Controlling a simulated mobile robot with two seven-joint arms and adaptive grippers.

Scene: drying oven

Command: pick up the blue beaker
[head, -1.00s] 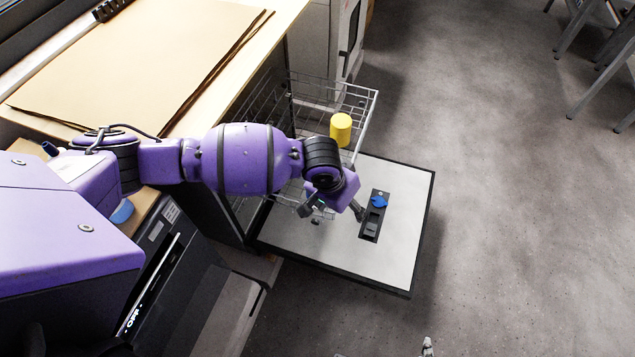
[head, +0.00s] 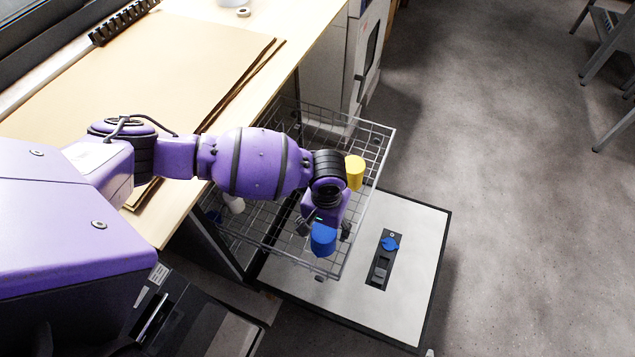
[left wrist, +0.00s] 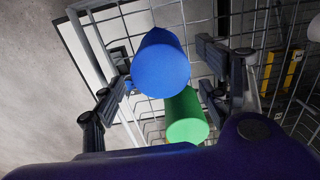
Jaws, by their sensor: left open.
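The blue beaker (head: 323,241) is at the front end of the wire rack, just at my left gripper (head: 325,229). In the left wrist view the blue beaker (left wrist: 161,66) appears between the two spread fingers of my left gripper (left wrist: 166,78), with gaps on both sides. The gripper is open and holds nothing. I cannot tell how deep the beaker sits between the fingers. My right gripper is not in view.
A yellow beaker (head: 356,172) stands behind the gripper on the wire rack (head: 378,150). A green beaker (left wrist: 187,118) is close by in the left wrist view. The open oven door (head: 415,265) lies below, carrying a blue knob (head: 389,243).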

